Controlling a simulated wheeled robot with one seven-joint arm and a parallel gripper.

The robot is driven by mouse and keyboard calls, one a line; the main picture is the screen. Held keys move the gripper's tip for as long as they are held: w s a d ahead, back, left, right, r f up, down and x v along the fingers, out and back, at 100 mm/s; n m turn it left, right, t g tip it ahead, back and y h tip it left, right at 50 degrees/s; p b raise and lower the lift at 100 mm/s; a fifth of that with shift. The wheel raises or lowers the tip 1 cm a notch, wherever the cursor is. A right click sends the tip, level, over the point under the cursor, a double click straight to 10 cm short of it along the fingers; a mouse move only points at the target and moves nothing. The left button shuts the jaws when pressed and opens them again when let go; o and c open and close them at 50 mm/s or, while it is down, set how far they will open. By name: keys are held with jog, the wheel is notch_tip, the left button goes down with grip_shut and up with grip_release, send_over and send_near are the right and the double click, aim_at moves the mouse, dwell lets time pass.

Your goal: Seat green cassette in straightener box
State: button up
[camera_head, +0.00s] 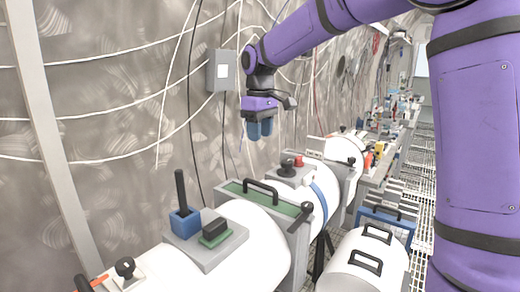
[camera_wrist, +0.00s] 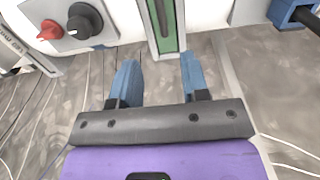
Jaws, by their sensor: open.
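The green cassette (camera_head: 236,188) is a long narrow green strip with a black bar handle, lying in the top of the grey straightener box (camera_head: 296,240) across the white pipe. I cannot tell how deep it sits. A black ball-ended lever stands at the box's right end. My gripper (camera_head: 259,129) hangs above and behind the box, with blue fingers pointing down, open and empty. In the wrist view, the fingers (camera_wrist: 158,80) are spread apart, and the green cassette (camera_wrist: 178,38) with its handle shows just beyond them, between their tips, apart from both.
A grey plate on the near pipe holds a blue block with a black post (camera_head: 184,221) and a small green block with a black top (camera_head: 215,233). A black knob and red knob (camera_head: 299,161) sit beyond the box. A white cover with handles (camera_head: 366,262) lies right. The wall carries cables.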

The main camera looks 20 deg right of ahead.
jog(key=s+d+r+m+t+h, duration=0.1)
jog(key=s+d+r+m, duration=0.15)
jog(key=s, duration=0.65)
jog(key=s+d+r+m+t, duration=0.1)
jog(key=s+r+t, duration=0.15)
jog(key=s, duration=0.65)
jog(key=s+d+f+m+t, duration=0.1)
jog(key=s+f, duration=0.1)
jog(key=s, duration=0.5)
jog(key=s+d+f+m+t+y, duration=0.1)
jog(key=s+d+f+m, duration=0.1)
jog(key=s, duration=0.6)
jog(key=shift+d+f, duration=0.2)
jog(key=shift+f, duration=0.4)
